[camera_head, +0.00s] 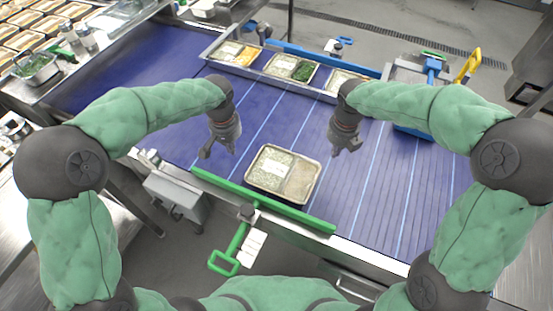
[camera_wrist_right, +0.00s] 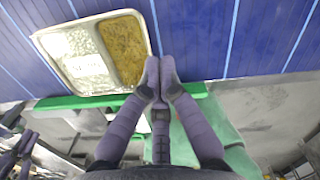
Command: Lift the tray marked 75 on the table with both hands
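A two-compartment tray (camera_head: 277,193) lies on the blue conveyor surface, near its front edge, between my two grippers. One half holds pale, green-flecked food with a white label; the other holds brownish food. The number on the label is not legible. The tray also shows at the upper left of the right wrist view (camera_wrist_right: 97,39). My left gripper (camera_head: 217,153) is left of the tray, apart from it, with fingers spread and empty. My right gripper (camera_head: 344,151) is right of the tray, apart from it. In the wrist view its fingertips (camera_wrist_right: 160,66) are together with nothing visible between them.
A green rail (camera_head: 262,201) runs along the front edge of the blue surface (camera_head: 390,185). A long metal holder (camera_head: 208,52) with several filled trays stands at the back. A green-handled tool (camera_head: 232,252) hangs at the front. The surface on both sides of the tray is clear.

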